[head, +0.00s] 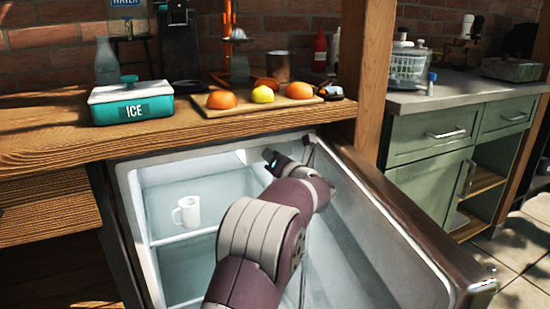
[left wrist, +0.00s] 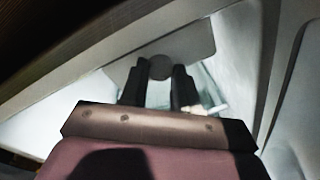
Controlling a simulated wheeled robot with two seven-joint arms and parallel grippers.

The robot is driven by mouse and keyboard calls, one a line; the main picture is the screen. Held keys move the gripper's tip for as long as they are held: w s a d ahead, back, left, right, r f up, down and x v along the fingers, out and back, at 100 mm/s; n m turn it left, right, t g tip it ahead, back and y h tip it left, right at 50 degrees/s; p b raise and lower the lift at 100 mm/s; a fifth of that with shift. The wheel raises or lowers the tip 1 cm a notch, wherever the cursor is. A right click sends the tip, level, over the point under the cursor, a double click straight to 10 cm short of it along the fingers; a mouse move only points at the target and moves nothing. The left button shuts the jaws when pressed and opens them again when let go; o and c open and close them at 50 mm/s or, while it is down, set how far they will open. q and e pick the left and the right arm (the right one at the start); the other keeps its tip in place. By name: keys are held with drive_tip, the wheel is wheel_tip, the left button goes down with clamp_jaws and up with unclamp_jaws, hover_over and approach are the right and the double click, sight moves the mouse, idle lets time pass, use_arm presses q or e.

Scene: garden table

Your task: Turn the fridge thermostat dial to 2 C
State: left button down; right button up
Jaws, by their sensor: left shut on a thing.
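The small fridge (head: 128,190) under the wooden counter stands open, its door (head: 385,245) swung out to the right. My left arm reaches into its upper part. My left gripper (head: 268,156) is near the top inside, by the door side. In the left wrist view, the round dark dial (left wrist: 160,67) sits on a grey housing (left wrist: 195,42), and the fingers of my left gripper (left wrist: 160,85) are shut on it, one on each side. The dial's markings and setting cannot be read. In the head view I cannot make the dial out. My right gripper is not in view.
A white mug (head: 187,212) stands on a fridge shelf at the left. On the counter are a teal ice box (head: 132,108) and a board (head: 205,108) with fruit. The open door closes off the right side of my arm.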

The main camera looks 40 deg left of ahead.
use_arm(q)
drive_tip(key=shift+f, duration=0.1)
drive_tip(key=c, duration=0.8)
unclamp_jaws()
drive_tip(key=p+v, duration=0.3)
drive_tip(key=v, duration=0.9)
drive_tip(key=shift+s+d, duration=0.2)
drive_tip(key=shift+d, duration=0.15)
